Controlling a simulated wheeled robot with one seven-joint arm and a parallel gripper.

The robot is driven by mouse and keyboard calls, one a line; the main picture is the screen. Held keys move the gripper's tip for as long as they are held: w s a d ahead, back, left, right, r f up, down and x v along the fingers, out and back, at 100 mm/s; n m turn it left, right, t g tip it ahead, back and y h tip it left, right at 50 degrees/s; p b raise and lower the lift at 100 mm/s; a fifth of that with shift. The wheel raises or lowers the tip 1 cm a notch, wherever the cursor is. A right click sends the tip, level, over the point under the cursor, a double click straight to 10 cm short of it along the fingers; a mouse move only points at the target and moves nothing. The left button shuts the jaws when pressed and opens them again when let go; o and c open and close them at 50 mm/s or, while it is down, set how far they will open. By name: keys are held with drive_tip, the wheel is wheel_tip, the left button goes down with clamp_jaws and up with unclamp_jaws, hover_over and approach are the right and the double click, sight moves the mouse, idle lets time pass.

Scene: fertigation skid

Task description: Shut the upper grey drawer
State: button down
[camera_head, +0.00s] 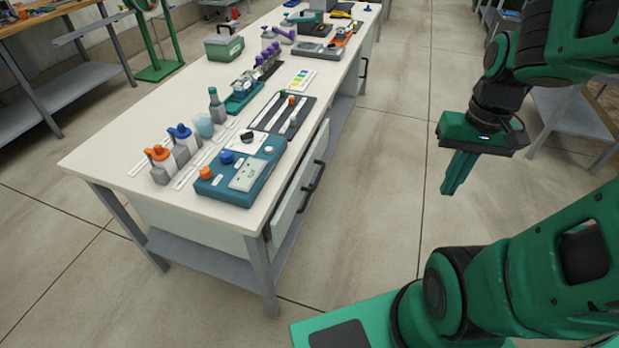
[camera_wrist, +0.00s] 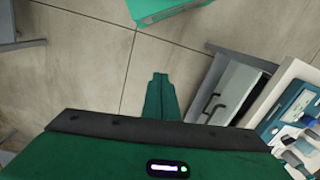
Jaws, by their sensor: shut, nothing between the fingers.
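The upper grey drawer (camera_head: 294,205) is under the near end of the white-topped workbench, on its right side. Its front stands out from the bench, so the drawer is partly open. A dark bar handle (camera_head: 313,184) is on its front. The drawer also shows at the right in the wrist view (camera_wrist: 238,88), with dark handles beside it. My gripper (camera_head: 452,188) is shut and empty, pointing down over open floor to the right of the drawer and well apart from it. Its closed fingers show in the wrist view (camera_wrist: 160,78).
The workbench (camera_head: 105,160) carries a teal meter box (camera_head: 240,175), bottles and trays near the drawer. A grey lower shelf (camera_head: 195,255) runs beneath it. Clear concrete floor (camera_head: 385,170) lies between the bench and my gripper. Another grey table (camera_head: 570,110) stands at the right.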

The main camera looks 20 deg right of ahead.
drive_tip(key=w+a+f+n+y, duration=0.1)
drive_tip(key=w+f, duration=0.5)
drive_tip(key=m+t+y, duration=0.3)
drive_tip(key=t+y, duration=0.4)
drive_tip(key=y, duration=0.1)
approach(301, 179)
drive_tip(key=x, duration=0.5)
drive_tip(key=shift+s+a+f, duration=0.1)
drive_tip(key=shift+s+f, duration=0.05)
drive_tip(key=shift+s, duration=0.1)
drive_tip(key=shift+w+a, duration=0.3)
drive_tip(key=shift+a, duration=0.1)
